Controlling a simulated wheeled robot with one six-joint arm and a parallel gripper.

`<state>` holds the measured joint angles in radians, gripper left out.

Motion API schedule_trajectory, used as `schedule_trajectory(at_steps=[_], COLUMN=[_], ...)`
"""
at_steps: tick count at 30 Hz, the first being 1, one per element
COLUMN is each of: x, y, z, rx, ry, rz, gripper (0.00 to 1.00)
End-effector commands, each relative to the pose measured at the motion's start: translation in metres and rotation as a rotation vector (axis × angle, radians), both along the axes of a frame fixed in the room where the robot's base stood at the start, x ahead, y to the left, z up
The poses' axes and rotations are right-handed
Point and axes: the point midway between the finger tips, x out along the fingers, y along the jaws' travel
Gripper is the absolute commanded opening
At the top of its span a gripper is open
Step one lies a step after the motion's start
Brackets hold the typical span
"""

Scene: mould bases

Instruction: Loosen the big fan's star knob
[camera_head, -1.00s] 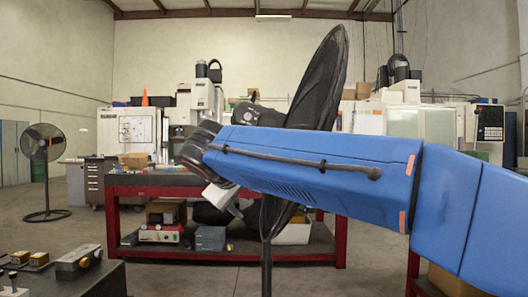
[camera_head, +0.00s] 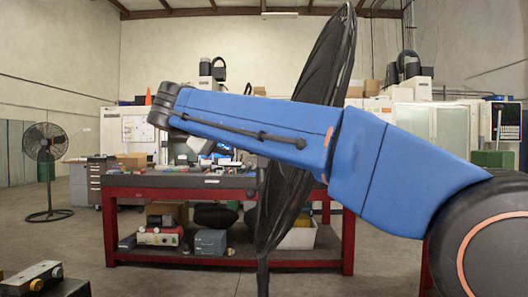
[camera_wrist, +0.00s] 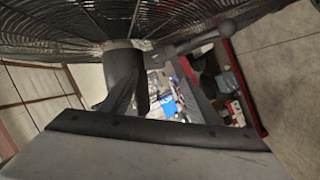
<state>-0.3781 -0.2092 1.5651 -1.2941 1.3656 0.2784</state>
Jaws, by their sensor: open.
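The big fan (camera_head: 330,65) stands close in front of me in the head view, seen nearly edge-on, its middle hidden behind my blue arm. In the wrist view its wire cage (camera_wrist: 60,22) spans the top, with a dark motor housing (camera_wrist: 122,62) at upper left. A dark bar with a rounded end (camera_wrist: 228,27) lies beyond the fingers at upper right; I cannot tell whether it is the star knob. A small dark knob-like piece (camera_head: 250,193) shows beside the fan's pole in the head view. My gripper (camera_wrist: 163,78) is open and empty, below the cage.
A red-framed workbench (camera_head: 230,262) with boxes on its shelf stands behind the fan. A smaller fan (camera_head: 45,145) stands at far left. A dark table corner (camera_head: 75,288) with metal parts is at lower left. Open floor (camera_head: 150,282) lies between.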

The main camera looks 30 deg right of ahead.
Motion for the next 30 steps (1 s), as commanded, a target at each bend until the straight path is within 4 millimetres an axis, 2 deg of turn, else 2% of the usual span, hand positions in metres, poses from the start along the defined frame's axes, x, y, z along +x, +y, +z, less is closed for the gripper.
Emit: schedule_trajectory(at_steps=[8,30], x=[0.007,0.064], y=[-0.007,-0.084], z=[0.001,-0.021], rx=[-0.005,-0.004], ry=[-0.004,-0.003], rz=[-0.003,-0.005], gripper=[0.55,0.55])
